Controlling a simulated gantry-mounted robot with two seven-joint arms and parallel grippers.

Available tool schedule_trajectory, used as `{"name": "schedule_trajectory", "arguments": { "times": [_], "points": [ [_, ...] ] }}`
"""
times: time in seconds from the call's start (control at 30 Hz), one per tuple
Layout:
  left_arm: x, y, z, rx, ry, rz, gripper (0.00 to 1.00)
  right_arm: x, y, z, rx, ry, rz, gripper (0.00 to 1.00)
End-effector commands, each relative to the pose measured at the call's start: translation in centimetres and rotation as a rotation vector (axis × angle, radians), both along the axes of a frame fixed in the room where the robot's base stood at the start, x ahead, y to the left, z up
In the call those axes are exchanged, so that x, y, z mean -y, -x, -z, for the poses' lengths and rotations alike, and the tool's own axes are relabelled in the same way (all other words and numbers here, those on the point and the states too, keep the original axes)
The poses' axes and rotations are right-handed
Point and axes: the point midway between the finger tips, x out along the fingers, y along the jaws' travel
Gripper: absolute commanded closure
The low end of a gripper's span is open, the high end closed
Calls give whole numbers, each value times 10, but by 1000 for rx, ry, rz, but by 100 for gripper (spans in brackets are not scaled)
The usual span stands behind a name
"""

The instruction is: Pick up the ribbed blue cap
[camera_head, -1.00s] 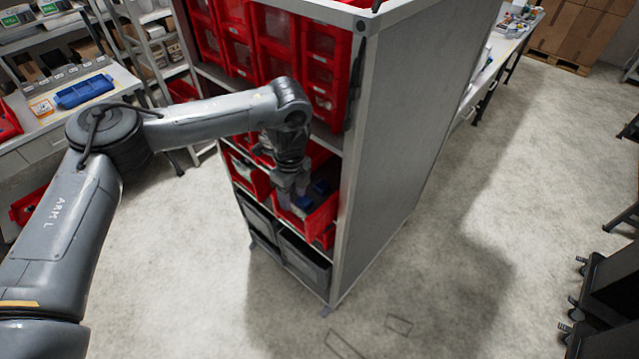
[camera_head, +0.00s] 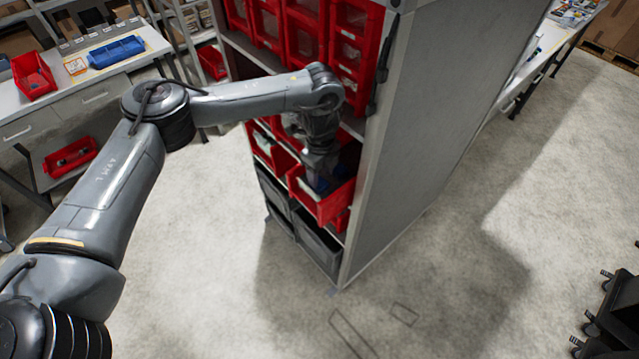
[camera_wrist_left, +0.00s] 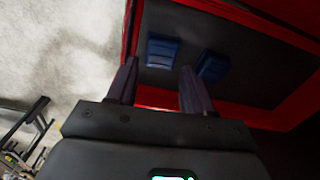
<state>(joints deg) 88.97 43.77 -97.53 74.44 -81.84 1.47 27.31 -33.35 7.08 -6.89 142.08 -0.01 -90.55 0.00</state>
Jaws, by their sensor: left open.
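Two blue ribbed pieces that look like caps lie in a red bin on the shelf rack. In the left wrist view one blue cap (camera_wrist_left: 162,52) lies ahead of the gap between my fingers, and another blue cap (camera_wrist_left: 212,66) lies to its right, ahead of the right finger. My left gripper (camera_wrist_left: 156,82) is open and empty, with its fingers pointing into the red bin (camera_wrist_left: 225,113). In the head view the left gripper (camera_head: 318,182) reaches down into the red bin (camera_head: 322,207) and mostly hides the caps. My right gripper is not in view.
The rack's grey side panel (camera_head: 425,130) stands just right of the bin. Closed red drawers (camera_head: 305,35) sit above, and dark bins (camera_head: 318,245) below. A workbench with a blue tray (camera_head: 117,51) is at the left. The floor in front is clear.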

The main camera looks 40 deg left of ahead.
Motion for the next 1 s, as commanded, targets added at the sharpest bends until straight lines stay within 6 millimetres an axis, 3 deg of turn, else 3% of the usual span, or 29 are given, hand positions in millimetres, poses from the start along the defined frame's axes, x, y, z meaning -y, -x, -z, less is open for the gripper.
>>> {"name": "schedule_trajectory", "arguments": {
  "times": [0.3, 0.57, 0.8, 1.0],
  "points": [
    [1, 0, 33, -2, -1, 1, 49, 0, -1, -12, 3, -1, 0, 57],
    [1, 0, 35, -1, 0, 1, 49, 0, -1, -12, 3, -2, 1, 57],
    [1, 0, 35, -1, 0, 1, 84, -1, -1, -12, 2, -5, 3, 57],
    [1, 0, 35, -1, 0, 0, 85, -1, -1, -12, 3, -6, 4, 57]
  ]
}}
